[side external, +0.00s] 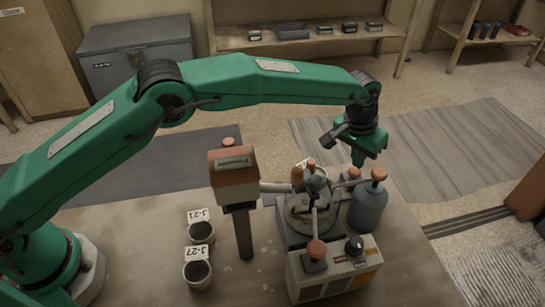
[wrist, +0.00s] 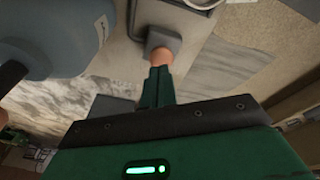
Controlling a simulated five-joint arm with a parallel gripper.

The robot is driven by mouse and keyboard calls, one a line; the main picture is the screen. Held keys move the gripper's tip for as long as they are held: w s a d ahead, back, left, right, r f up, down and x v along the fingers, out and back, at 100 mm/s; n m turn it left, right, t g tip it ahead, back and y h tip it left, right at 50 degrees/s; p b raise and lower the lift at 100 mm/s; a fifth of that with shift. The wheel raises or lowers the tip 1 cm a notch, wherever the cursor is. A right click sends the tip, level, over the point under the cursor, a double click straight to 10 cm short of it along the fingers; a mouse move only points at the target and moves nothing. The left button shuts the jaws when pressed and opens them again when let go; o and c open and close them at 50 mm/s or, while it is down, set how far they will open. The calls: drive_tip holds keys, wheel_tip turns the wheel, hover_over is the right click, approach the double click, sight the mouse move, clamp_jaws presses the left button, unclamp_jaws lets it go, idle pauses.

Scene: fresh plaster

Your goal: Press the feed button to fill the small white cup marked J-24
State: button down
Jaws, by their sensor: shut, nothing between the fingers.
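My gripper (side external: 358,163) is shut and empty, pointing down at the back right of the machine (side external: 297,245). Right under its tips is an orange-topped button (side external: 354,173). In the wrist view, the shut green fingers (wrist: 157,70) overlap the edge of this orange top (wrist: 162,55), which sits on a grey base (wrist: 164,38). I cannot tell if they touch. No label naming the feed button is readable. Two small cups stand left of the machine, tagged J-21 (side external: 200,235) and J-27 (side external: 197,275). I see no cup marked J-24 in either view.
A blue-grey bottle (side external: 367,208) with an orange top stands close right of the gripper; it also shows in the wrist view (wrist: 65,35). A labelled hopper (side external: 233,185) stands on a post at left. Another orange knob (side external: 316,249) is at the machine's front.

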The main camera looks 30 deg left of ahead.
drive_tip(key=shift+r, duration=0.15)
drive_tip(key=shift+r, duration=2.85)
drive_tip(key=s+a+r, duration=0.2)
drive_tip(key=a+r, duration=1)
drive_tip(key=a, duration=0.1)
drive_tip(key=s+a+r+n+t, duration=0.2)
drive_tip(key=s+a+r, duration=0.4)
drive_tip(key=s+a, duration=0.45)
drive_tip(key=s+a+f+t, duration=0.1)
drive_tip(key=s+a+f, duration=0.1)
drive_tip(key=s+a, duration=0.5)
drive_tip(key=s+a+f+n+y, duration=0.1)
drive_tip(key=s+a+f, duration=0.2)
drive_tip(key=s+a, duration=0.5)
drive_tip(key=shift+s+f+t, duration=0.3)
drive_tip(key=shift+s+t, duration=0.1)
drive_tip(key=shift+s, duration=2.55)
